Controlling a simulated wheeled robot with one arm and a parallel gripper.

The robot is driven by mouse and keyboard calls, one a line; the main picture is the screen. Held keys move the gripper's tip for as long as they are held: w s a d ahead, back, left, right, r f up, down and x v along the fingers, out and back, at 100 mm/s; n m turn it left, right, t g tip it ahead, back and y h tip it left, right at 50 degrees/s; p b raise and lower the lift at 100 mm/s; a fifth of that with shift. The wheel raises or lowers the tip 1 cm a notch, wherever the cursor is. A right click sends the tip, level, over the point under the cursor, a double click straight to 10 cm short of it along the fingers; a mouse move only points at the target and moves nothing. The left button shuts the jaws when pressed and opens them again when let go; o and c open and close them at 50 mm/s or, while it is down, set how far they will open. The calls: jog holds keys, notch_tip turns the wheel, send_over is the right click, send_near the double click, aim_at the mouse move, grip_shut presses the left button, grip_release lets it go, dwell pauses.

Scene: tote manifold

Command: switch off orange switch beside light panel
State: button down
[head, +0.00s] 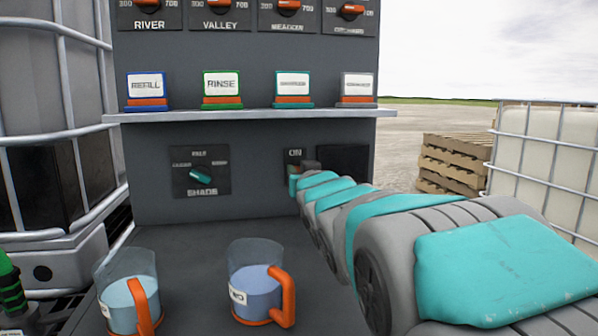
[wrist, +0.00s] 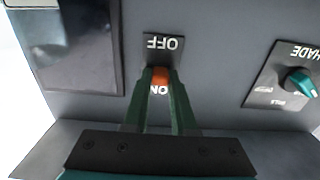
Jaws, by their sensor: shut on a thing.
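The orange switch (wrist: 160,76) shows in the wrist view, between OFF and ON labels that appear upside down. Its lever is nearer the ON label; its exact tilt is hard to tell. My gripper (wrist: 161,72) has its two green fingers shut on the lever, one on each side. In the head view my gripper (head: 294,182) is at the switch plate (head: 295,155), where ON is readable and the lever is hidden. The dark light panel (wrist: 78,45) is beside the switch; it also shows in the head view (head: 343,160), partly behind my arm.
A SHADE knob (head: 201,175) is left of the switch. A shelf (head: 250,113) above carries several labelled cards. Two cups with orange handles, one left (head: 128,295) and one right (head: 255,285), stand on the counter below. Pallets (head: 452,162) are at the right.

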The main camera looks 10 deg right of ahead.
jog(key=shift+f+b, duration=0.4)
jog(key=shift+b, duration=0.45)
jog(key=shift+f+t+b, duration=0.1)
jog(key=shift+t+b, duration=0.5)
jog(key=shift+b, duration=0.3)
jog(key=shift+r, duration=0.25)
jog(key=c, duration=0.7)
grip_release()
jog(key=shift+r, duration=0.1)
notch_tip(320, 180, up, 3)
jog(key=shift+r, duration=0.15)
jog(key=shift+s+r+b, duration=0.25)
jog(key=shift+s, duration=2.4)
jog(key=shift+s+r+b, duration=0.25)
jog(key=shift+s, duration=2.45)
jog(key=shift+s+r+b, duration=0.25)
jog(key=shift+s, duration=2.4)
